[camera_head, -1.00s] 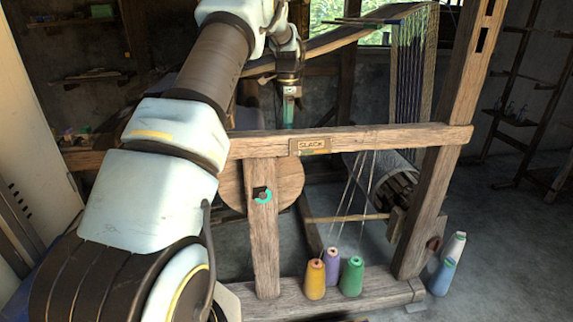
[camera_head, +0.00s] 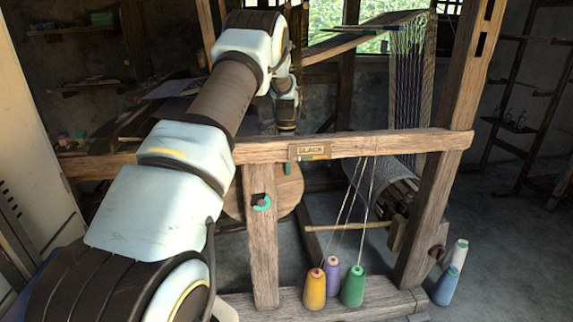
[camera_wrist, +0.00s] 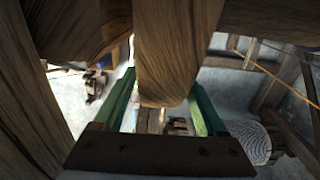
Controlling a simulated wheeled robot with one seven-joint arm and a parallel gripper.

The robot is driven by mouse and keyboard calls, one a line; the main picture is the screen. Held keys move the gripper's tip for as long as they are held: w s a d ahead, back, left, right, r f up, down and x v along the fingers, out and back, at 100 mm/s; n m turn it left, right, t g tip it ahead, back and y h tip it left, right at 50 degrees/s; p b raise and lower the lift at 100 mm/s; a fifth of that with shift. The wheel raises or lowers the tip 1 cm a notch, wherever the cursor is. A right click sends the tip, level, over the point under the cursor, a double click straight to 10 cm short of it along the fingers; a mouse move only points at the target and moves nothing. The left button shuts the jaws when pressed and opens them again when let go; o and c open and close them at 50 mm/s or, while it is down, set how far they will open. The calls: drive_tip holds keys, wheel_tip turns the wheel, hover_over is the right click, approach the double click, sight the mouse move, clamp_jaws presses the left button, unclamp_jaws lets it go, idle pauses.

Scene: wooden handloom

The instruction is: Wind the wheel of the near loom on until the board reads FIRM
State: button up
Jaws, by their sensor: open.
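The wooden wheel (camera_head: 289,195) of the near loom stands behind the front post, partly hidden by it. A teal ring with a dark centre (camera_head: 262,202) sits on the post in front of it. The board (camera_head: 309,152) on the top rail reads SLACK. My gripper (camera_head: 287,169) is mostly hidden behind the rail, with green fingertips showing below it near the wheel's top. In the wrist view my gripper (camera_wrist: 163,82) is open, with a wooden piece (camera_wrist: 168,55) between its green fingers. I cannot tell whether the fingers touch it.
The loom's top rail (camera_head: 400,143) and front post (camera_head: 263,250) stand close to my arm. Orange (camera_head: 315,290), purple (camera_head: 332,275) and green (camera_head: 353,287) thread cones stand on the lower beam. Open floor (camera_head: 500,240) lies to the right.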

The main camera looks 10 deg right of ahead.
drive_tip(key=shift+f, duration=0.4)
clamp_jaws()
idle(0.4)
idle(0.8)
